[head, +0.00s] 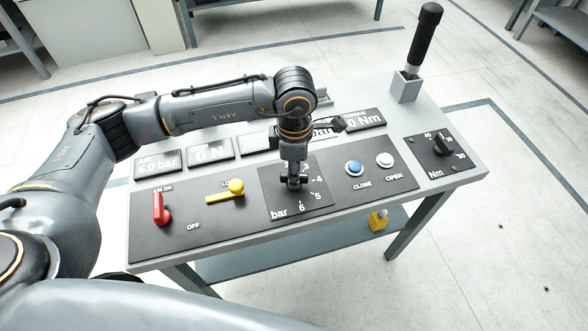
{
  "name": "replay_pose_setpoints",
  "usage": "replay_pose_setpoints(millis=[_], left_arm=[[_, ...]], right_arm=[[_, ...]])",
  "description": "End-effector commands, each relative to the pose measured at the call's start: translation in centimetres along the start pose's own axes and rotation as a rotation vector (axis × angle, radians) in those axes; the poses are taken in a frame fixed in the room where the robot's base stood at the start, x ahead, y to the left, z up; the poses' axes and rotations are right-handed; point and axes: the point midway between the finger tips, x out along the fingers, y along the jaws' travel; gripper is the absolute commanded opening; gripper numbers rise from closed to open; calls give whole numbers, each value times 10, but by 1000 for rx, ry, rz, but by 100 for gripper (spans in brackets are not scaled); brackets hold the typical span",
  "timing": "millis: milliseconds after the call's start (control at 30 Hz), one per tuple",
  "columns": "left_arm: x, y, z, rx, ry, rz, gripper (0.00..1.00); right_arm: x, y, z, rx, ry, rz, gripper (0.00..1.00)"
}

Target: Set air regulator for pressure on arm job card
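The air regulator (275,207) is a black square plate on the sloped console, marked "bar" with numbers around a dial; 4, 5 and 6 are readable. My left gripper (291,182) points down over the middle of this plate and hides the knob and its pointer. The fingers look close together, but I cannot tell whether they touch or grip the knob. The air display (158,164) at the left reads about 6.0 bar, small and blurred. Dark lettering on my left arm reads roughly "ARM L"; no job card text is readable. My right gripper is out of view.
Left of the regulator are a red lever (161,209) and a yellow lever (236,188). Right of it are a blue CLOSE button (354,168), a pale OPEN button (385,160) and an Nm dial (441,146). A black-handled tool (424,35) stands upright in a holder behind.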

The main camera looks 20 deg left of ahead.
Motion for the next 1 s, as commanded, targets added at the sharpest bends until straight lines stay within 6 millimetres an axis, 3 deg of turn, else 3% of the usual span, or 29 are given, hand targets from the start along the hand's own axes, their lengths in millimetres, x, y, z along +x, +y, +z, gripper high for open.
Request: replay_pose_setpoints(millis=[367,467,800,1000], left_arm=[[-5,0,0,0,2,0,38],[-17,0,0,0,0,0,38],[-88,1,1,1,0,2,38],[-114,0,0,0,1,0,38]], right_arm=[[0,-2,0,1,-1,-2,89],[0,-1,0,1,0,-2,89],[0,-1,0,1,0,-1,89],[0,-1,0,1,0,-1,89]])
